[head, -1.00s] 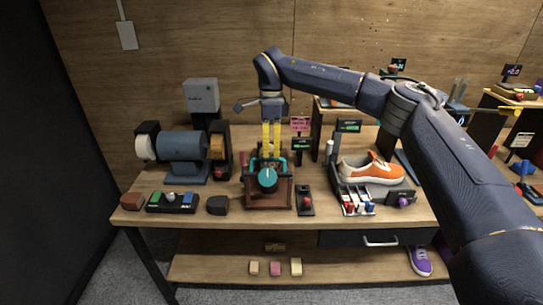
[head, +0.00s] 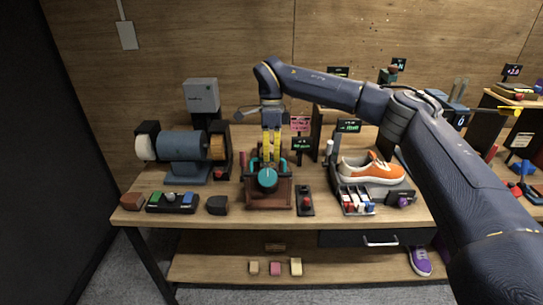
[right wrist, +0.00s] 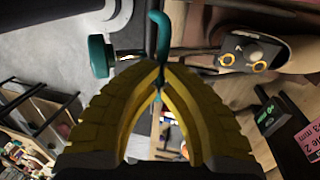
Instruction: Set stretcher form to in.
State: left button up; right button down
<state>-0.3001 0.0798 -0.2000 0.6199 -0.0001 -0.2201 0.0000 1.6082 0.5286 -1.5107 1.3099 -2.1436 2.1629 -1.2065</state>
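A brown wooden device with a dark base (head: 268,202) stands mid-table in the head view. It has a round teal knob (head: 267,180) on its front and a teal bar or handle (head: 283,162) behind; I take it for the stretcher. My right gripper (head: 271,163) points down behind the knob. In the right wrist view its yellow fingers (right wrist: 158,88) converge with their tips together around the teal bar (right wrist: 158,35). The teal knob (right wrist: 100,56) shows to the left there. The form itself is mostly hidden by the knob and fingers. My left gripper is not in view.
A blue bench grinder (head: 183,146) stands left and a red-button box (head: 305,202) right of the device. An orange sneaker (head: 370,168) sits further right behind small bottles (head: 357,203). Small signs (head: 301,125) stand behind. My right arm spans the right side.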

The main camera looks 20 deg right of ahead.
dwell(0.4)
jog(key=c, duration=1.5)
grip_release()
jog(key=shift+r, duration=0.1)
notch_tip(320, 180, up, 12)
jog(key=w, duration=0.2)
jog(key=shift+d+f, duration=0.2)
jog(key=shift+d, duration=0.15)
